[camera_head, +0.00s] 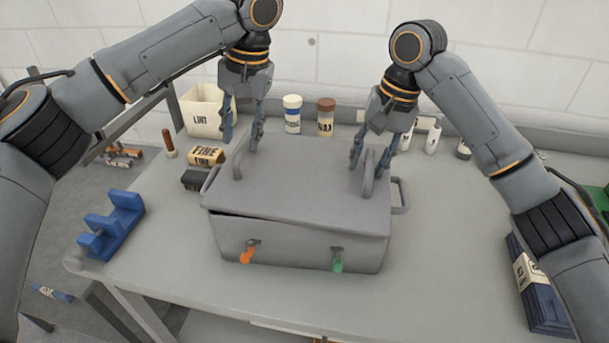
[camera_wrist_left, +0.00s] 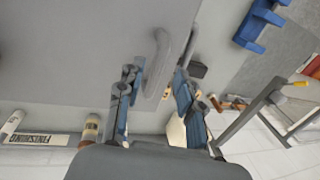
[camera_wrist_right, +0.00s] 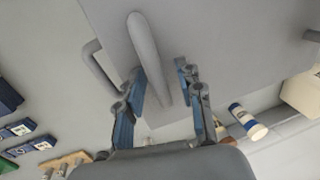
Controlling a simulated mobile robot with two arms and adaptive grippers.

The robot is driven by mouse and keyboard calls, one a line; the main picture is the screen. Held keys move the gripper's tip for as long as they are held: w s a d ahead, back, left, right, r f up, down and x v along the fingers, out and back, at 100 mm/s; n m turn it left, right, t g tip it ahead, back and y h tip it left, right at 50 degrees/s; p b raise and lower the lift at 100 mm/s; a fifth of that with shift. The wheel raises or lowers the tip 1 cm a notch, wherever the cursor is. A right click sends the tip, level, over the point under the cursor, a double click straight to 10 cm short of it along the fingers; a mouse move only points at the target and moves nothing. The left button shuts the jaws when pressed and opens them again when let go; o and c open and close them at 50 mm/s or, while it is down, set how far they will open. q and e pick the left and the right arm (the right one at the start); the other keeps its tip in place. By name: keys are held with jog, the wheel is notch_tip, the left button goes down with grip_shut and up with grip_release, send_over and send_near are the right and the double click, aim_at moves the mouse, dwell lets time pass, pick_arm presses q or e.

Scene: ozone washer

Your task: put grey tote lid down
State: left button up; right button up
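The grey tote lid (camera_head: 300,178) lies on top of the grey tote (camera_head: 305,245) on the table, with a thin dark gap along the front left edge. Its left handle (camera_wrist_left: 172,62) stands between the spread fingers of my left gripper (camera_wrist_left: 158,90), near their tips. Its right handle (camera_wrist_right: 146,55) reaches between the spread fingers of my right gripper (camera_wrist_right: 162,85). Both grippers are open, at the rear of the lid in the head view, left (camera_head: 243,140) and right (camera_head: 373,158). Neither is closed on a handle.
An orange latch (camera_head: 247,255) and a green latch (camera_head: 337,262) hang on the tote's front. A blue holder (camera_head: 112,225) stands left, dark blue boxes (camera_head: 540,290) right. A bin (camera_head: 205,110), a small box (camera_head: 205,157) and jars (camera_head: 292,113) stand behind. The front table is clear.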

jog(key=shift+r, duration=0.3)
pick_arm(q)
notch_tip(320, 180, up, 7)
jog(key=d, duration=0.1)
jog(key=shift+s+f, duration=0.15)
jog(key=shift+f, duration=0.05)
pick_arm(e)
notch_tip(320, 180, up, 11)
jog(key=d, duration=0.2)
jog(key=shift+s+d, duration=0.15)
jog(key=shift+s, duration=0.05)
pick_arm(q)
jog(key=shift+d+f, duration=0.1)
